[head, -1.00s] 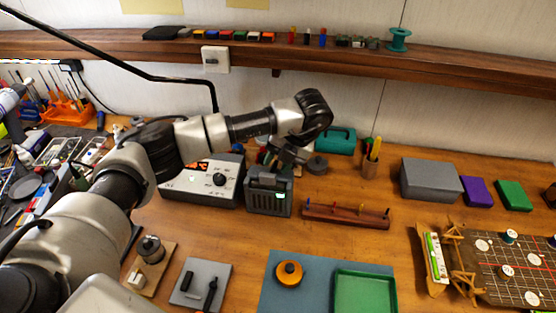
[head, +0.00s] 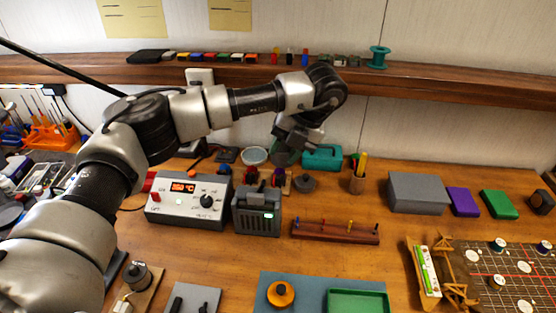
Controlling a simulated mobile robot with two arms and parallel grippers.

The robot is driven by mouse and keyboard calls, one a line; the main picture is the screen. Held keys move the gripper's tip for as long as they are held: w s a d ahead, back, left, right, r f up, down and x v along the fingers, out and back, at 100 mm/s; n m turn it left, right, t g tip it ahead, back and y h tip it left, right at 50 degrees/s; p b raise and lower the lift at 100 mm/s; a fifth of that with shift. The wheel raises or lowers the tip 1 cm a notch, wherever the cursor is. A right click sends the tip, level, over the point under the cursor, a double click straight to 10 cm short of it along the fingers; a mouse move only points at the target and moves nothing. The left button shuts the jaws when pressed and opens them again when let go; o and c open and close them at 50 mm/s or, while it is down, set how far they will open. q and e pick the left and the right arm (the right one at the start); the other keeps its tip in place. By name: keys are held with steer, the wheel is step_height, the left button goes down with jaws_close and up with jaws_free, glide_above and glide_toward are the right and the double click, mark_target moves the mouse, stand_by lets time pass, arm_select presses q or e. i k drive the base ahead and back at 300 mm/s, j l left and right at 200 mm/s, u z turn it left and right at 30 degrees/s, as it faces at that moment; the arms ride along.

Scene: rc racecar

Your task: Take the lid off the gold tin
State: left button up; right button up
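The only gold-coloured thing I make out is a low round orange-gold piece (head: 281,294) with a dark middle, on the blue mat (head: 310,281) at the bottom of the head view. I cannot tell whether it is the tin. My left gripper (head: 291,146) is far from it, raised near the back of the bench and pointing down. A dark green round shape (head: 285,155) shows just under its fingers. I cannot tell whether they hold it or it stands behind them. The fingers' opening is unclear. My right gripper is out of view.
Beneath my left arm stand a soldering station (head: 188,205) and a grey charger (head: 257,212). A wooden rack (head: 335,231) lies in front. A shelf (head: 440,83) runs above.

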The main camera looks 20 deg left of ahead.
mark_target(280, 294)
steer(key=k, duration=2)
